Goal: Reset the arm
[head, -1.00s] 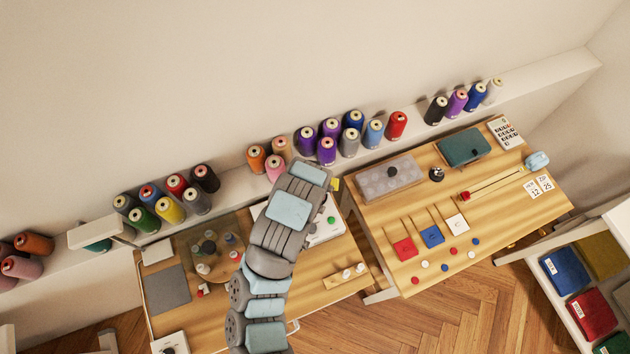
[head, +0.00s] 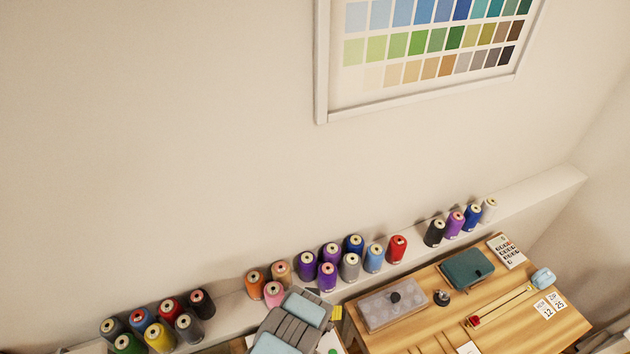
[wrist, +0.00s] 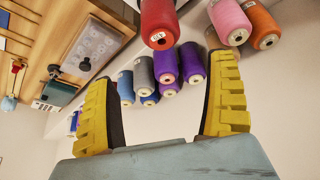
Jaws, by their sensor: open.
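My gripper (wrist: 162,110) shows in the wrist view with its two yellow ribbed fingers spread wide and nothing between them. Beyond the fingers are thread spools, a red spool (wrist: 158,22) nearest the top middle and purple spools (wrist: 192,62) below it.
A white wall shelf (head: 560,184) carries several thread spools. The wooden table (head: 410,335) at lower right holds a grey translucent box (head: 392,308), a green case (head: 467,268) and a calculator (head: 506,251). A framed colour chart (head: 430,50) hangs on the wall. The wall between is bare.

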